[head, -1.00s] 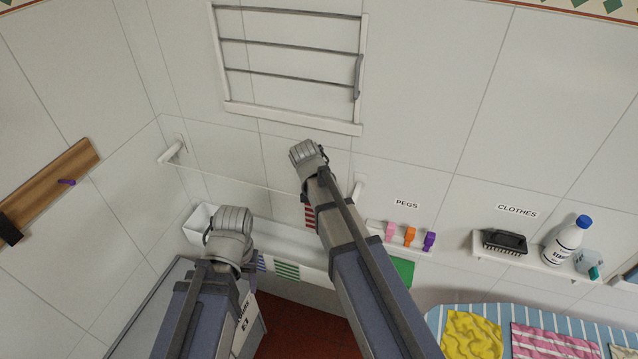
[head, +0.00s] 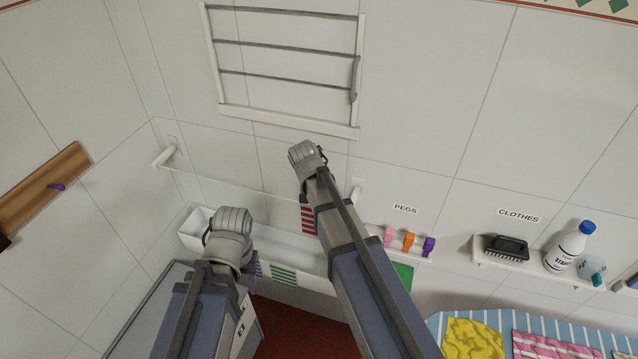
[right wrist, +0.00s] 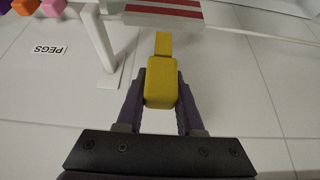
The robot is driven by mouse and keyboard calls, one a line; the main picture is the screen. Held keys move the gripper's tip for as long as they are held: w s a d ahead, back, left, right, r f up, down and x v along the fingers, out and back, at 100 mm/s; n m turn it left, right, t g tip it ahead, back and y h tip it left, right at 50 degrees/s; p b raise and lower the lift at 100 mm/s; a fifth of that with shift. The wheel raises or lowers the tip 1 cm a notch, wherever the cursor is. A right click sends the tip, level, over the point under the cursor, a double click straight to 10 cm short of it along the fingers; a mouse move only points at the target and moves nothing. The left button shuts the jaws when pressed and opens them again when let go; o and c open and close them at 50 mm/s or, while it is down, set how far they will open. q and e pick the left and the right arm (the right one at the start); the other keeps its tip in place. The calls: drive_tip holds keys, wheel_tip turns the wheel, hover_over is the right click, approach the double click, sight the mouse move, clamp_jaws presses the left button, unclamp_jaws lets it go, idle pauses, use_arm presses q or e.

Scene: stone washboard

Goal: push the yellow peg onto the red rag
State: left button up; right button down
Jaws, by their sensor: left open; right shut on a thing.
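The yellow peg (right wrist: 162,85) is between the two fingers of my right gripper (right wrist: 162,100) in the right wrist view, its narrow end pointing away from the gripper. The red rag (right wrist: 172,10), striped red and white, is just beyond that end at the top; I cannot tell whether they touch. In the head view the rag (head: 307,219) hangs from the line, partly hidden by my right arm. My right gripper (head: 306,155) is above it there, and the peg is hidden. My left gripper (head: 230,222) is open, lower left of the rag, in front of the trough.
A thin line (head: 230,185) runs between two wall brackets (head: 167,154), above a white trough (head: 195,225). Pink (head: 389,236), orange (head: 408,241) and purple (head: 429,246) pegs stand on a small shelf at right. A wall rack (head: 285,75) is above.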

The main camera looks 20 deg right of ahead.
drive_tip(key=shift+f+b, duration=2.25)
drive_tip(key=shift+f, duration=0.2)
drive_tip(key=shift+f+b, duration=0.95)
drive_tip(key=shift+f, duration=0.05)
drive_tip(key=shift+c, duration=2.3)
unclamp_jaws()
drive_tip(key=shift+r, duration=0.1)
drive_tip(key=p+v, duration=0.6)
drive_tip(key=v, duration=0.1)
drive_tip(key=shift+r+p, duration=0.35)
drive_tip(key=shift+p, duration=0.05)
drive_tip(key=shift+s+a+f, duration=0.1)
drive_tip(key=shift+s+f, duration=0.05)
